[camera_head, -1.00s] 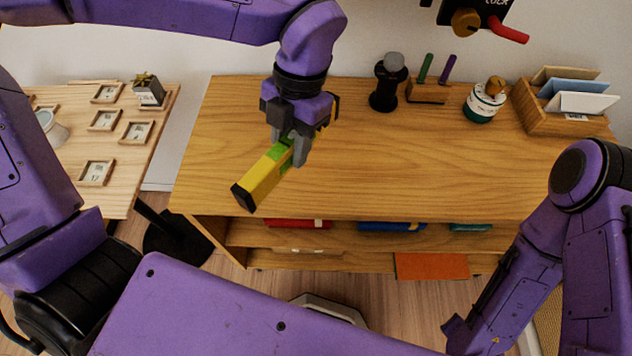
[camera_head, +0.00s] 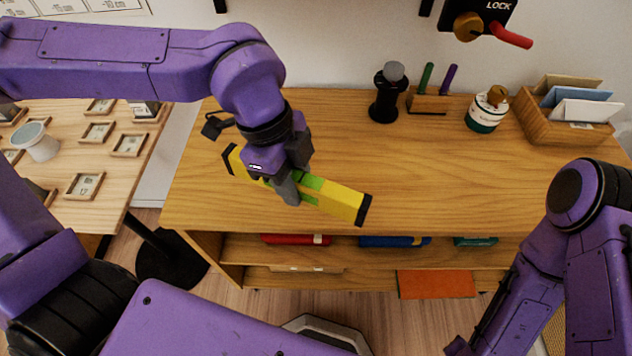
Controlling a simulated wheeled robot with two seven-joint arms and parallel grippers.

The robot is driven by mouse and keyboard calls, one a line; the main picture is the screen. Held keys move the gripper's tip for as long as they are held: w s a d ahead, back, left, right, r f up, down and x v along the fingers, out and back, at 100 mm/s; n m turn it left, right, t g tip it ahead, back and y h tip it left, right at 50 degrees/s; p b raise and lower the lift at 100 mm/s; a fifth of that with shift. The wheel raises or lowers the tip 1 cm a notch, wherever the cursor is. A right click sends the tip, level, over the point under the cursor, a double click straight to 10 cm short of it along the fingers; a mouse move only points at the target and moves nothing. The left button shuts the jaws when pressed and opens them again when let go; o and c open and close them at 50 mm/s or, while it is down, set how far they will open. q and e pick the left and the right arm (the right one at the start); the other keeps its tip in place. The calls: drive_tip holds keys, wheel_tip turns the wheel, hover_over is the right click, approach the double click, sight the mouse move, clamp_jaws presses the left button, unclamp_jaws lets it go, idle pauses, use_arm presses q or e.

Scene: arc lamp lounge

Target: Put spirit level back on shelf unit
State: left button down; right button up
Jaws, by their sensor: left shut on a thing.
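The spirit level (camera_head: 338,200) is a yellow bar with green parts and black end caps. My left gripper (camera_head: 287,190) is shut on it near its middle and holds it over the left part of the shelf unit's top. The level slants from upper left to lower right; I cannot tell its exact height above the wood. The wooden shelf unit (camera_head: 440,165) has a broad top and open shelves below its front edge. My right arm shows at the right, but its gripper jaws cannot be made out clearly at the bottom edge (camera_head: 462,345).
On the top's back stand a black object with a grey knob (camera_head: 388,92), a pen block (camera_head: 430,101), a white-green jar (camera_head: 487,110) and a card holder (camera_head: 566,118). Red (camera_head: 296,239) and blue (camera_head: 394,241) items lie on the shelf below. The top's middle is clear.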

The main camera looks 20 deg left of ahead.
use_arm(q)
drive_tip(key=w+f, duration=0.4)
drive_tip(key=w+d+f, duration=0.1)
drive_tip(key=w+f, duration=0.1)
drive_tip(key=shift+w+f, duration=0.25)
drive_tip(key=shift+f, duration=0.05)
drive_tip(key=x, duration=0.2)
drive_tip(key=shift+w+a+f, duration=0.15)
drive_tip(key=shift+f, duration=0.5)
drive_tip(key=shift+f, duration=0.1)
drive_tip(key=c, duration=0.8)
unclamp_jaws()
drive_tip(key=shift+o, duration=0.2)
drive_tip(key=v, duration=1.2)
drive_tip(key=shift+p, duration=0.35)
